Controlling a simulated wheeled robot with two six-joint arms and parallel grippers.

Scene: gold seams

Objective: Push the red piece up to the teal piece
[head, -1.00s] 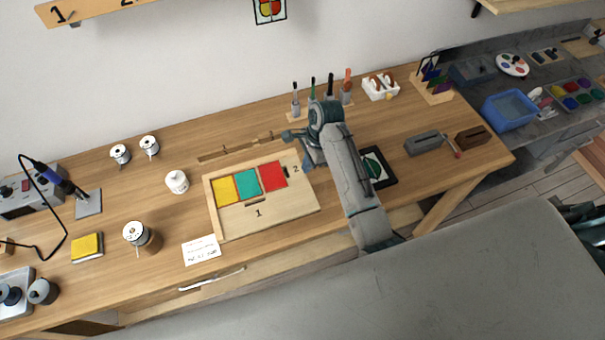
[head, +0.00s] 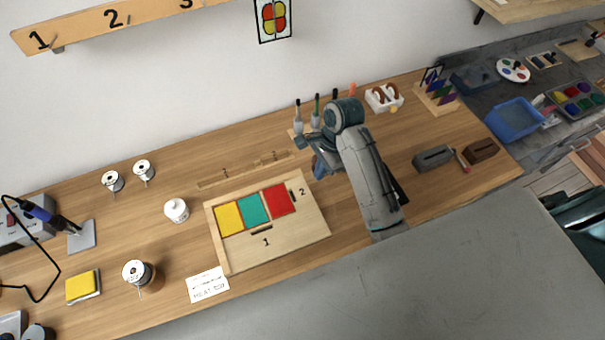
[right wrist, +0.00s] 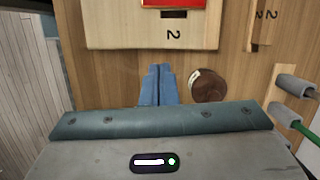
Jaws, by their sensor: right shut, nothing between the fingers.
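The red piece (head: 279,200) lies flat on the pale wooden board (head: 285,238), just right of the teal piece (head: 253,210). Only a thin line shows between them; I cannot tell whether they touch. The yellow piece (head: 229,218) is left of the teal one. My right gripper (head: 318,168) is off the board's right side, partly hidden by its own arm. In the right wrist view its blue fingers (right wrist: 160,70) are together and empty, apart from the board edge. The red piece (right wrist: 172,3) is cut off at the top there. My left gripper is not in view.
A brown round object (right wrist: 208,85) stands close beside the right fingers. A tool holder with upright tools (head: 299,125) is behind my arm. A grey block (head: 433,157) is to the right. A white jar (head: 177,210) is left of the board.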

